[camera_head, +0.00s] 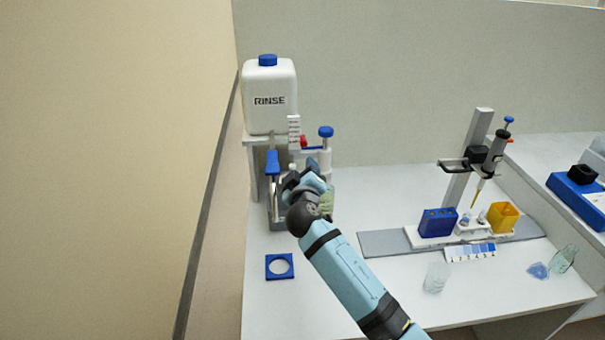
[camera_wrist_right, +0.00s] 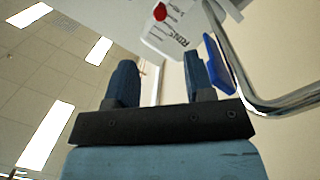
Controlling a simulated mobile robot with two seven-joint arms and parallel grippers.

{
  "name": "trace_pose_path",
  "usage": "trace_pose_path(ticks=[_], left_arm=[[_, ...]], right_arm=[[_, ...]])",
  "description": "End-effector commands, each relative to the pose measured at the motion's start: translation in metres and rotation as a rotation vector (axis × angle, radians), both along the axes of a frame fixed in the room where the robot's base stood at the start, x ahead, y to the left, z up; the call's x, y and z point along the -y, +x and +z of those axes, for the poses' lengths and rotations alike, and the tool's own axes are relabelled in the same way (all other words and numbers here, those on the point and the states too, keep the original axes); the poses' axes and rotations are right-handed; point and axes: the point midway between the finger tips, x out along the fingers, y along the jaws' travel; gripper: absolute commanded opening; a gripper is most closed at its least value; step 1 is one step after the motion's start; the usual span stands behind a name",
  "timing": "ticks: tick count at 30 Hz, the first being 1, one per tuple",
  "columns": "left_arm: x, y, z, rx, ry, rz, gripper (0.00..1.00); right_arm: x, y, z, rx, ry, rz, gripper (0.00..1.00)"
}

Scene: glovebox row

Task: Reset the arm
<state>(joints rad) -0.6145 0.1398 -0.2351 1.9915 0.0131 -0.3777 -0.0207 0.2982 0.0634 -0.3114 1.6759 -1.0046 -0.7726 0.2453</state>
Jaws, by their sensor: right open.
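My right arm reaches in from the bottom of the head view, bent up toward the rinse station. My right gripper (camera_head: 311,170) is in front of that station, partly hidden behind my own wrist. In the right wrist view the two dark blue fingers (camera_wrist_right: 161,78) stand apart with nothing between them. A blue lever (camera_wrist_right: 218,65) and a bent metal tube (camera_wrist_right: 275,103) are close to the right of the fingers; I cannot tell whether they touch. My left arm is not in view.
A white RINSE bottle (camera_head: 270,95) with a blue cap stands on the station. A blue ring holder (camera_head: 280,266) lies on the bench in front. To the right are a pipette (camera_head: 494,154) on a stand, a blue box (camera_head: 438,222), a yellow box (camera_head: 503,217) and a clear cup (camera_head: 436,278).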

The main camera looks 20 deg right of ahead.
Motion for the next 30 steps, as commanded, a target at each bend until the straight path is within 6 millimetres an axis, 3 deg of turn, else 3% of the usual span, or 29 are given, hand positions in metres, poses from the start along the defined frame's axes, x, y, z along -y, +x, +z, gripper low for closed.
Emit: trace_pose_path(ticks=[15,19,23,27,30], left_arm=[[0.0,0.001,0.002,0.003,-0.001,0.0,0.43],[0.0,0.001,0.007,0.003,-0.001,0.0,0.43],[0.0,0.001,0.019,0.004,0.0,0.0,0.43],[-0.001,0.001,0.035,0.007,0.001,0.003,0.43],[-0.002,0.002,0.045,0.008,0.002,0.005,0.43]], right_arm=[[0.0,0.0,-0.001,-0.002,0.002,0.001,0.48],[-0.001,-0.014,-0.022,-0.045,0.032,0.031,0.48],[-0.008,-0.057,-0.075,-0.153,0.122,0.111,0.48],[-0.018,-0.129,-0.136,-0.286,0.272,0.214,0.48],[-0.025,-0.187,-0.168,-0.364,0.388,0.273,0.48]])
